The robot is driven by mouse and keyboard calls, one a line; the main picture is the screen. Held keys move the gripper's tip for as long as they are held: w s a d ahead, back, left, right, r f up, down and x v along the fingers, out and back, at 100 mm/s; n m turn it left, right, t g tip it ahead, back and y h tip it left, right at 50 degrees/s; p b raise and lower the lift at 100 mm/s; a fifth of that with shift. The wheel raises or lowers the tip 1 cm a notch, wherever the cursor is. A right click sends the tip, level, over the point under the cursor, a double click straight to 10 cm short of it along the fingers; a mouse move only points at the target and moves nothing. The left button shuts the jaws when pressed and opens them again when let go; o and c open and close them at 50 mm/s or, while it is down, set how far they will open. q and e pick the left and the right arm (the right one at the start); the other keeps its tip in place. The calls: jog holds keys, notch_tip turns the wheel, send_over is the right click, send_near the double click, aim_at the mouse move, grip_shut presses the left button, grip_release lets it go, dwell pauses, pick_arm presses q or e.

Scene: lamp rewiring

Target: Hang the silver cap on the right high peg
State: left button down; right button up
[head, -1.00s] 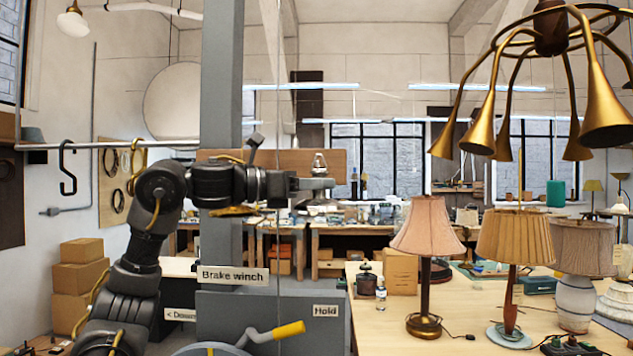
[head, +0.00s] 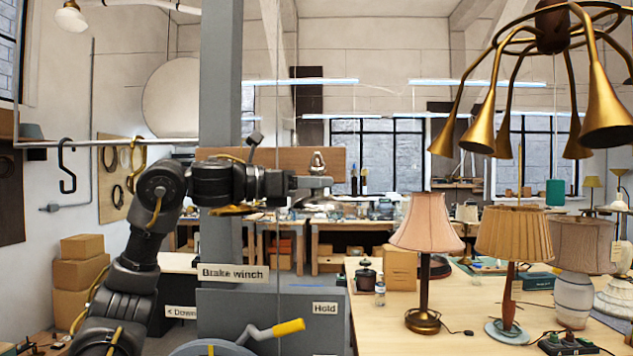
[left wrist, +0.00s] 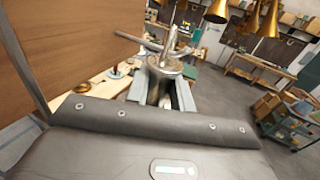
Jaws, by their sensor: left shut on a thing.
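My left gripper (head: 310,184) is shut on the silver cap (head: 318,202), held in the air in front of a brown wooden board (head: 268,160). The cap's pointed top shows above the jaws. In the left wrist view the shiny cap (left wrist: 164,64) sits between the fingers, with the board (left wrist: 65,45) to its left. A thin grey rod (left wrist: 134,39), perhaps a peg, runs from the board's side toward the cap. I cannot tell whether they touch. In the head view I cannot make out the right high peg. My right gripper is not in view.
A grey column (head: 221,90) stands behind my left arm. A winch with a yellow handle (head: 288,327) is below it. A brass chandelier (head: 545,60) hangs at the upper right, above a table with several lamps (head: 425,250). Floor shows free in the wrist view.

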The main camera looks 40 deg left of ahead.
pick_arm(q)
jog(key=shift+f, duration=0.1)
jog(key=shift+w+f+b, duration=0.1)
jog(key=shift+f+b, duration=0.35)
jog(key=shift+f, duration=0.15)
dwell(0.4)
jog(key=c, duration=1.1)
grip_release()
